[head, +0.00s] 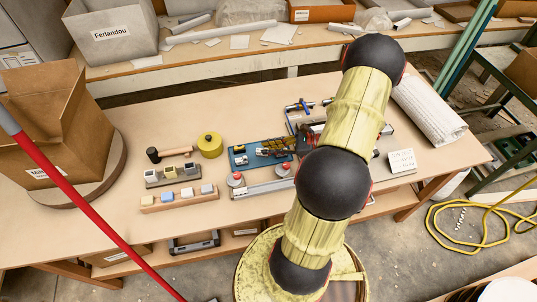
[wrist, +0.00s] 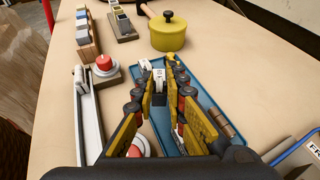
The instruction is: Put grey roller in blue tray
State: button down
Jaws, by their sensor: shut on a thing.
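The blue tray (wrist: 207,92) lies on the table below my gripper. It also shows in the head view (head: 251,164), partly hidden by the gripper and arm. My gripper (wrist: 160,72) is over the tray, its yellow-padded fingers closed on a small grey-and-white piece, apparently the grey roller (wrist: 158,80). The fingers hide much of this piece, and I cannot tell whether it touches the tray. In the head view the gripper (head: 275,147) is small and the held piece is unclear. Brownish cylinders (wrist: 226,130) lie in the tray's right side.
A yellow lidded pot (head: 209,146) stands beyond the tray. Red-knobbed white bases (head: 236,180) and a pale long channel (head: 262,187) lie along its near side. Block racks (head: 180,198) are to the left. A blue frame (wrist: 299,150) is to the right. Bare tabletop lies behind the pot.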

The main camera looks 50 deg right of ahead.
jog(key=shift+w+f, duration=0.25)
jog(key=shift+f, duration=0.15)
jog(key=shift+w+d+f+b, duration=0.1)
jog(key=shift+f+b, duration=0.75)
jog(key=shift+f, duration=0.65)
jog(key=shift+f, duration=0.1)
jog(key=c, duration=1.8)
grip_release()
jog(key=shift+d+r, duration=0.1)
jog(key=shift+r, duration=0.1)
jog(key=p+v, duration=0.3)
jog(key=v, duration=0.9)
